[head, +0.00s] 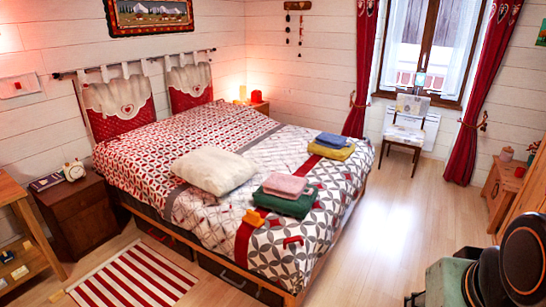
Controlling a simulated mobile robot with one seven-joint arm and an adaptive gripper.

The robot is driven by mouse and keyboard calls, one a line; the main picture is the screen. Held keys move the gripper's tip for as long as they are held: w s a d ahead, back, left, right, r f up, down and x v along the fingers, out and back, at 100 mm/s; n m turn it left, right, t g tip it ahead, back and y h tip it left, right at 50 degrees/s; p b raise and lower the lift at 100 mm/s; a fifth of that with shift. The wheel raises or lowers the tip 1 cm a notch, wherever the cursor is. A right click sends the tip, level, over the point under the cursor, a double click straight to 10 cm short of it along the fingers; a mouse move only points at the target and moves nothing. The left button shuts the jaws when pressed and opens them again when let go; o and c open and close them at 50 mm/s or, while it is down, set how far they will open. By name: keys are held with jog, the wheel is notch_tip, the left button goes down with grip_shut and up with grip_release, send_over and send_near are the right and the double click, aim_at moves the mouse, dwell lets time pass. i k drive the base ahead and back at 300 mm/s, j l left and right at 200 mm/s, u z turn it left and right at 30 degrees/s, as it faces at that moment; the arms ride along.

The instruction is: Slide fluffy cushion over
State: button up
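The fluffy cushion (213,171) is cream-white and lies flat on the patterned bedspread, near the middle of the bed (140,165). Nothing rests on it. My arm reaches in at the bottom right corner, with dark round links. What looks like my gripper (413,299) shows as a small dark part at the bottom edge, far right of the cushion and apart from it. Its fingers are too small and cut off to tell whether they are open or shut.
Folded pink and green cloths (288,205) lie right of the cushion, blue and yellow ones (331,147) farther back. Small orange (254,217) and red (293,240) items lie near the bed's front edge. A nightstand (83,217) stands left. The floor right of the bed is clear.

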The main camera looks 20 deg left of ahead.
aim_at(217, 172)
jog(key=u, duration=1.15)
jog(key=i+j+u, duration=0.3)
jog(key=i+u, duration=0.15)
jog(key=i, duration=0.35)
jog(key=i+u, duration=0.5)
jog(key=i, duration=0.35)
jog(key=i+u, duration=0.1)
jog(key=i, duration=1.05)
jog(key=i+z, duration=0.35)
jog(key=i, duration=0.15)
jog(key=i+j+z, duration=0.1)
jog(key=i+z, duration=0.5)
jog(key=z, duration=0.15)
jog(key=i+z, duration=0.2)
jog(key=z, duration=0.15)
jog(key=i+j+z, duration=0.15)
jog(key=z, duration=0.7)
